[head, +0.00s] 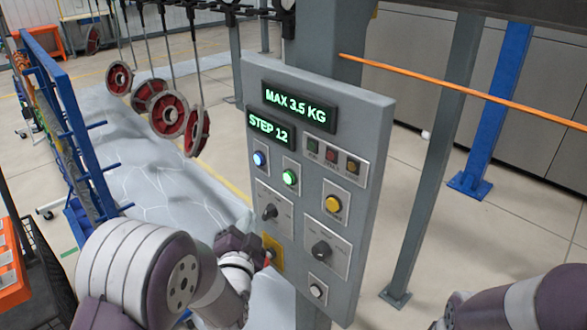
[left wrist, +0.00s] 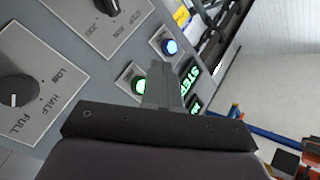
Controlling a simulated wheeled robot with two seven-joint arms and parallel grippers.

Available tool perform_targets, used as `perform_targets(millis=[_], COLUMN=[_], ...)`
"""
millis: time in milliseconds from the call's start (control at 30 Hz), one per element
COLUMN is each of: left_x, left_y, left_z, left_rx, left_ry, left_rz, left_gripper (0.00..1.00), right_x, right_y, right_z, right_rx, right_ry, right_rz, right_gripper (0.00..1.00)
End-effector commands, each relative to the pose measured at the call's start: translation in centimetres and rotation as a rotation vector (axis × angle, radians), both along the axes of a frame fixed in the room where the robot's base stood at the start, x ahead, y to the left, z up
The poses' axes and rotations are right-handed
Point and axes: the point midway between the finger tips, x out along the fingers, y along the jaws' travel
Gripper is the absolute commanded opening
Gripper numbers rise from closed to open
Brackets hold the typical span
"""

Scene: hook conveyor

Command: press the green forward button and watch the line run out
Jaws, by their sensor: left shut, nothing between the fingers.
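The grey control panel (head: 345,115) faces me in the head view. Its green button (head: 290,178) is lit and uncovered there, right of and below a lit blue button (head: 260,158). My left gripper (head: 262,256) is at the panel's lower left, below the green button; its fingertips are hard to make out there. In the left wrist view its fingers (left wrist: 163,88) are shut and empty, and overlap the edge of the green button (left wrist: 138,86). I cannot tell any contact with the panel. The line's red wheels (head: 168,112) hang from hooks at the left. My right gripper is out of view.
The panel also bears a yellow button (head: 333,203), two black selectors (head: 321,250), a white button (head: 317,291) and a yellow plate (head: 276,247) beside my gripper. Displays read MAX 3.5 KG and STEP 12. A blue rack (head: 75,120) stands left; an orange bar (head: 450,88) crosses at right.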

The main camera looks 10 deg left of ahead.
Motion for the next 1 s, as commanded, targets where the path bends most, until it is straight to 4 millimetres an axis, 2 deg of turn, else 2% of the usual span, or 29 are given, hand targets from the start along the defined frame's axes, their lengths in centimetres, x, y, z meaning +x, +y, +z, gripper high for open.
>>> perform_targets(millis=[100, 233, 667, 1000], left_x=[0.0, -0.3, 0.0, 3.6], left_y=[0.3, 0.3, 0.1, -2.8], left_z=[2.8, 4.1, 4.1, 4.2], left_rx=[0.094, 0.166, 0.184, 0.182], left_ry=[-0.122, -0.182, -0.181, -0.181], left_rz=[0.022, 0.040, 0.040, 0.039], left_gripper=[0.00, 0.00, 0.00, 0.00], right_x=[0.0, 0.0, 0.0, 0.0], right_y=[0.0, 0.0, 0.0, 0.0], right_z=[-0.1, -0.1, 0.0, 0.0], right_rx=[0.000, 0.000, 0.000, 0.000], right_ry=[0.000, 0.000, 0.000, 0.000], right_rz=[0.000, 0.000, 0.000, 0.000], right_gripper=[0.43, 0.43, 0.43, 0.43])
